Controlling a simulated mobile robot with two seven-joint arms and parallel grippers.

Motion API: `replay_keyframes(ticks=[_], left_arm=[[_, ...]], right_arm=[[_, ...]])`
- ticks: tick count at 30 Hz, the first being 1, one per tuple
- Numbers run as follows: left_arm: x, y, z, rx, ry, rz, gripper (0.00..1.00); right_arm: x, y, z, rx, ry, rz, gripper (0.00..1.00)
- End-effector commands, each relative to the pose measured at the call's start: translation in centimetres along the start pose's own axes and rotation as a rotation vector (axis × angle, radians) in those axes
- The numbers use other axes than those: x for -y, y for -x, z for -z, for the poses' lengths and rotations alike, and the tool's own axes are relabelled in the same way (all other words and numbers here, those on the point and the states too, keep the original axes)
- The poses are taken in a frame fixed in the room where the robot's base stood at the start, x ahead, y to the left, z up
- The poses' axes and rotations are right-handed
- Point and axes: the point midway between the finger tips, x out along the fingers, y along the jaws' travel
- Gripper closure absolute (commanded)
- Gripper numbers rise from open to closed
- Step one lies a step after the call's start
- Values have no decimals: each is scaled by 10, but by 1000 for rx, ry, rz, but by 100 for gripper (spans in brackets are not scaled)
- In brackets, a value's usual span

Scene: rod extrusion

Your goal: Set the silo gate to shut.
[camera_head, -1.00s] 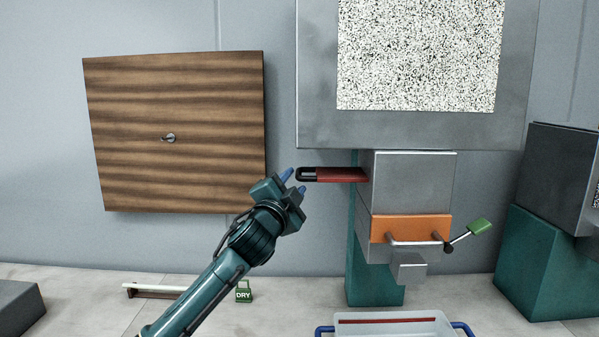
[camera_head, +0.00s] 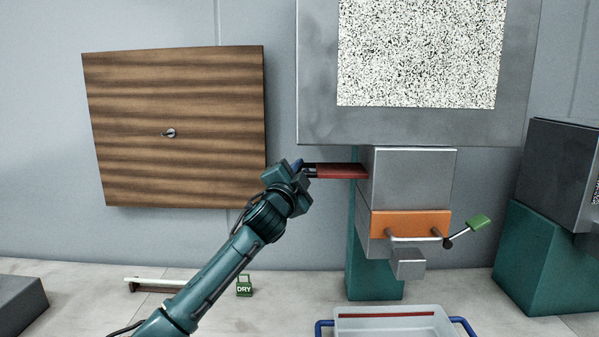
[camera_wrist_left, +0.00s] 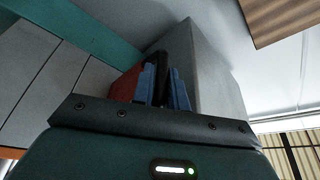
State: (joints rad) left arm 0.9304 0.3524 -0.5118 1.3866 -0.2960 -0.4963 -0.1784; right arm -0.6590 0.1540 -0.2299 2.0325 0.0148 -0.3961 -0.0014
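The silo gate (camera_head: 337,171) is a flat red slide with a black loop handle at its left end. It sticks out to the left from under the grey silo (camera_head: 312,122), above the grey block. My left gripper (camera_head: 299,168) is at the handle end, partly covering it. In the left wrist view, the two blue fingers (camera_wrist_left: 163,88) stand on either side of the black handle (camera_wrist_left: 162,65), which fills the narrow gap between them. The red slide (camera_wrist_left: 124,85) shows behind them. My right gripper is not in view.
A wooden panel (camera_head: 180,90) hangs on the wall left of my left gripper. Below the gate are an orange-fronted block (camera_head: 410,222), a green-tipped lever (camera_head: 479,221) and a clear bin (camera_head: 390,325) with blue handles. A green DRY tag (camera_head: 244,287) stands on the floor.

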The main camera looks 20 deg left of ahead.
Motion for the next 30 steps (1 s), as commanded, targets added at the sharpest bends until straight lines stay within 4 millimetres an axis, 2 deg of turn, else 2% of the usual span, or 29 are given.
replay_keyframes(ticks=[5,17,20,25,30], left_arm=[[1,0,0,0,0,1,100],[0,0,2,-1,4,1,100],[-8,-4,12,-3,8,2,100],[-28,-15,40,-5,9,2,100],[-38,-22,58,-6,7,2,100]], right_arm=[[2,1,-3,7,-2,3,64],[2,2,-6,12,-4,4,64],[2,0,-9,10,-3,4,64],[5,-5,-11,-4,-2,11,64],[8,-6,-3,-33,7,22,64]])
